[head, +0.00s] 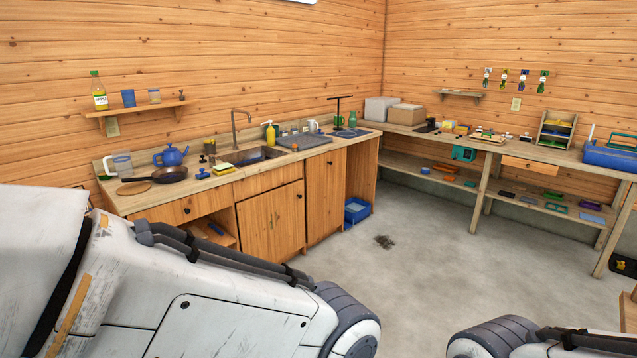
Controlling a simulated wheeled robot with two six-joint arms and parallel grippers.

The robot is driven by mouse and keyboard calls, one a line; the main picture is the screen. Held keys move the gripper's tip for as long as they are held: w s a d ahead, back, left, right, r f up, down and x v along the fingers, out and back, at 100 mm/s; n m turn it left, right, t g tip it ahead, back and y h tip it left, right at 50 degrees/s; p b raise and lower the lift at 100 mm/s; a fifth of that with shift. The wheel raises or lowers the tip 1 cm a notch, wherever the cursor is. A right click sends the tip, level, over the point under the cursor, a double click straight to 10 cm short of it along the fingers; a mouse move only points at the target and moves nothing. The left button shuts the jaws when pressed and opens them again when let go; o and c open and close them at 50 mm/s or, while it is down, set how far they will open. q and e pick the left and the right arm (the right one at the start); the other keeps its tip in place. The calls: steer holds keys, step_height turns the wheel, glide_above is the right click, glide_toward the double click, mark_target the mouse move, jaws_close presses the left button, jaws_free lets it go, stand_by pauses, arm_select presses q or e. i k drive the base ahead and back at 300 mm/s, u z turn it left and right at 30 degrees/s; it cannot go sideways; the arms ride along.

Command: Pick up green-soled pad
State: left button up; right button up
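A small yellow pad (223,168) with a thin greenish underside lies on the wooden counter, just left of the sink (252,156); it is small in the head view, and its underside is hard to make out. Parts of both my arms fill the lower left and lower right of the view. Neither gripper is in view, so I cannot tell what they hold.
A frying pan (167,175), a blue kettle (171,155) and a clear jug (122,164) stand left of the pad. A yellow soap bottle (270,134) stands behind the sink. A workbench (560,155) runs along the right wall. The concrete floor (420,260) is mostly clear.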

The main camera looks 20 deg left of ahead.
mark_target(202, 175)
steer(key=u, duration=0.35)
steer(key=i, duration=2.1)
steer(key=u, duration=1.25)
